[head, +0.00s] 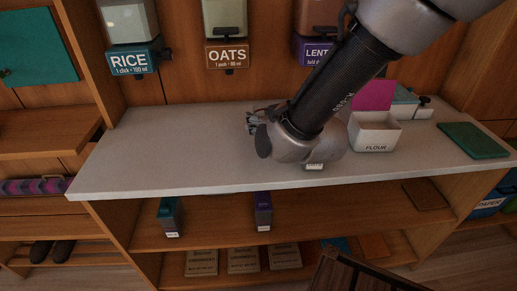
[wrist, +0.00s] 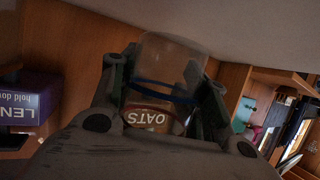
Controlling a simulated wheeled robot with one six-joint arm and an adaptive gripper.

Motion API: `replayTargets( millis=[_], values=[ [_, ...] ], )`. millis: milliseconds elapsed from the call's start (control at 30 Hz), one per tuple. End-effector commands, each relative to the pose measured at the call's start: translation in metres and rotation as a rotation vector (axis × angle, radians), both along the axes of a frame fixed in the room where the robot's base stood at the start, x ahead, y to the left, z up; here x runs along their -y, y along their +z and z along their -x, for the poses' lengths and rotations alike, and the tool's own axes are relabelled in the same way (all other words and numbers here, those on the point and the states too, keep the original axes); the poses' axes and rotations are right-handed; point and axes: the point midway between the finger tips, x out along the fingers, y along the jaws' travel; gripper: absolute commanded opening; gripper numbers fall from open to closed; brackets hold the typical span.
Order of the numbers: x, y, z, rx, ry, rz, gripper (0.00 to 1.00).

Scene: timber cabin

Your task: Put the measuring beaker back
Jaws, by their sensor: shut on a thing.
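The measuring beaker (wrist: 172,62) is a clear, see-through cup with a dark blue ring. In the wrist view it is between the two fingers of my gripper (wrist: 164,92), which is shut on it. The oats dispenser's label shows upside down behind the beaker. In the head view my gripper (head: 254,121) is low over the pale counter (head: 180,145), in front of the back panel. The beaker is hidden behind my gripper and arm there. I cannot tell whether it touches the counter.
Rice (head: 132,60), oats (head: 227,55) and lentil (head: 312,48) dispensers hang above the counter's back. A white flour box (head: 375,133) with a raised pink lid (head: 373,95) stands right of my arm. A green mat (head: 472,140) lies farther right. The counter's left side is clear.

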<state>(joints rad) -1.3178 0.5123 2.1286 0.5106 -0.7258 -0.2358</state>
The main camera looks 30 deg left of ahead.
Motion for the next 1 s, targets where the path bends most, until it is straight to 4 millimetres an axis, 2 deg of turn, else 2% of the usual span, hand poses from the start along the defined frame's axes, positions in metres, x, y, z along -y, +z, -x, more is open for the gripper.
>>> replayTargets(
  millis=[33, 100, 267, 500, 933, 967, 1000],
  values=[
    [0.001, -0.013, 0.001, -0.001, 0.003, 0.007, 0.19],
    [0.000, -0.026, 0.000, -0.001, 0.001, 0.006, 0.19],
    [0.000, -0.043, 0.000, 0.001, 0.002, 0.002, 0.19],
    [0.000, -0.079, 0.000, -0.001, 0.002, 0.003, 0.19],
    [0.000, -0.087, 0.000, 0.000, 0.001, 0.001, 0.19],
    [0.000, -0.088, 0.000, 0.000, 0.001, 0.001, 0.47],
    [0.000, -0.087, 0.000, 0.000, 0.001, 0.000, 0.54]
  ],
)
